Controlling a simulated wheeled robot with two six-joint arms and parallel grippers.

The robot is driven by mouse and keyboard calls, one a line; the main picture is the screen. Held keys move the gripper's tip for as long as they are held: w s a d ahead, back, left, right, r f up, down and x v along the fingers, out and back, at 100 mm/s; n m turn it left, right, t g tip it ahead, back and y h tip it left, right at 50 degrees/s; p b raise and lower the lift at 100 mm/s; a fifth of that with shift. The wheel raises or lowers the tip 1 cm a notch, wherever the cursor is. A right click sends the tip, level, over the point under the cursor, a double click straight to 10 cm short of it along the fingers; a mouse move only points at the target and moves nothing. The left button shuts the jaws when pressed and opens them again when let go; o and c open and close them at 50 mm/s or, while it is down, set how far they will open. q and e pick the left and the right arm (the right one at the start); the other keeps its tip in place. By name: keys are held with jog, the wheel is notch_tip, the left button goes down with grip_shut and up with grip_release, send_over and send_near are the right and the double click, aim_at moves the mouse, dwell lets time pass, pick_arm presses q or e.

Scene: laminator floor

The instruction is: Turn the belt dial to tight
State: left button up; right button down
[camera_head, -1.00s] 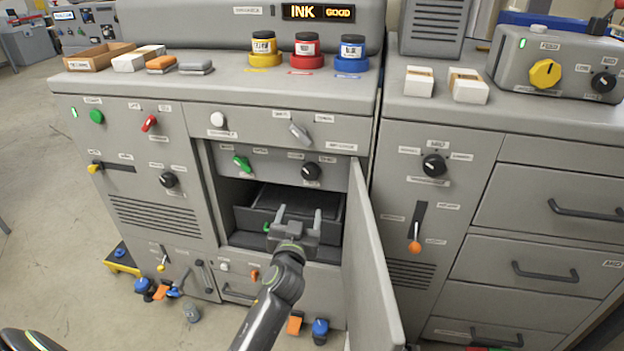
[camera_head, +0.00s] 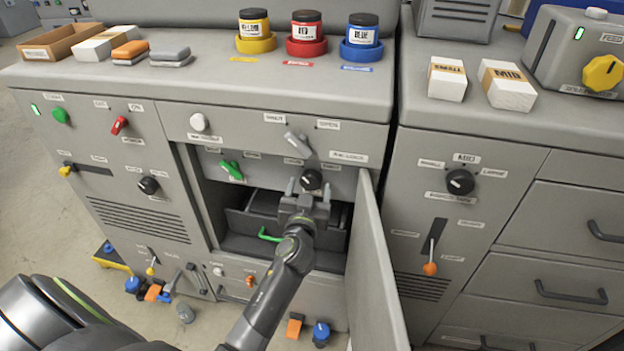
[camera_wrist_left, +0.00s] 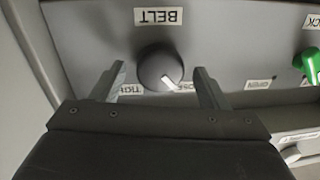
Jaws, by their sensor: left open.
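The belt dial (camera_head: 311,179) is a black round knob on the grey panel inside the open cabinet bay. In the left wrist view the dial (camera_wrist_left: 158,68) shows upside down with its BELT label (camera_wrist_left: 158,17). Its white pointer mark is turned toward the partly hidden label ending in "OSE" (camera_wrist_left: 187,87), away from the tight label (camera_wrist_left: 131,89). My left gripper (camera_head: 309,188) is open in front of the dial, with one finger on each side of it in the wrist view. I cannot tell whether the fingers touch it. My right gripper is not in view.
An open cabinet door (camera_head: 376,265) stands out to the right of my left arm. A green lever (camera_head: 231,170) is left of the dial, and a grey handle (camera_head: 298,143) sits above. A green handle (camera_head: 268,236) is in the bay below.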

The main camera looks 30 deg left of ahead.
pick_arm(q)
jog(key=shift+c, duration=0.5)
jog(key=c, duration=0.9)
